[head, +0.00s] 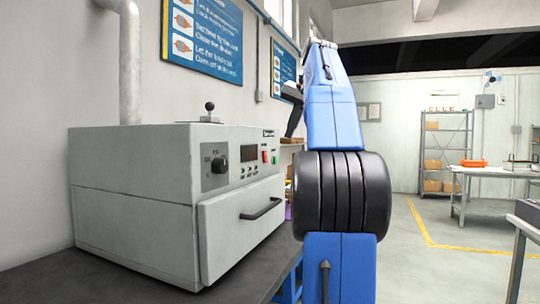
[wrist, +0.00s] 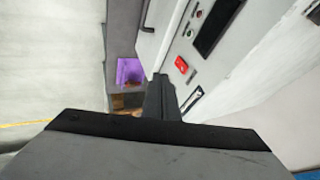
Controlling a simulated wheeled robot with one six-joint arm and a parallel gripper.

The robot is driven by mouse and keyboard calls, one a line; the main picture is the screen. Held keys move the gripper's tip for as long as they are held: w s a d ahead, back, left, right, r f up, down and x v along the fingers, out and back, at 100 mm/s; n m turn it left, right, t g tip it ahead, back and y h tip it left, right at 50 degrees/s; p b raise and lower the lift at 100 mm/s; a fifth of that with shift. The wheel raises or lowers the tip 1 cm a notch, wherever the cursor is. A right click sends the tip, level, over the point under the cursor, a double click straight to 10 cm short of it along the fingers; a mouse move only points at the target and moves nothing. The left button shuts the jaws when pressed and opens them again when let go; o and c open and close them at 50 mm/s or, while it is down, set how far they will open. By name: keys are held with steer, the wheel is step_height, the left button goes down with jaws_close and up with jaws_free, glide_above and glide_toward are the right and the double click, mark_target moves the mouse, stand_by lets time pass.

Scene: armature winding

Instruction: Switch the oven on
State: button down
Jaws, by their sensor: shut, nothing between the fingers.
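The oven (head: 140,195) is a grey box on a dark bench at the left in the head view. Its front has a black knob (head: 219,164), a dark display (head: 248,153), a red switch (head: 265,156) and a green switch (head: 274,157). The door below has a dark handle (head: 262,209) and looks shut. In the wrist view the red switch (wrist: 181,64) sits on the panel just beyond my gripper (wrist: 160,79). My gripper is shut and empty, its fingertips close to the panel; I cannot tell whether they touch it.
A purple object (wrist: 129,71) lies beyond the oven. A grey pipe (head: 130,60) rises behind the oven, and blue posters (head: 205,40) hang on the wall. A shelf rack (head: 446,150) and tables stand at the right, with open floor between.

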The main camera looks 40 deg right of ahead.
mark_target(266, 157)
steer(key=shift+d+f, duration=0.1)
stand_by(0.3)
steer(key=w+f, duration=0.8)
steer(key=w, duration=0.1)
steer(key=shift+f, duration=0.25)
steer(key=shift+w, duration=0.2)
steer(key=shift+w+f, duration=0.1)
stand_by(0.3)
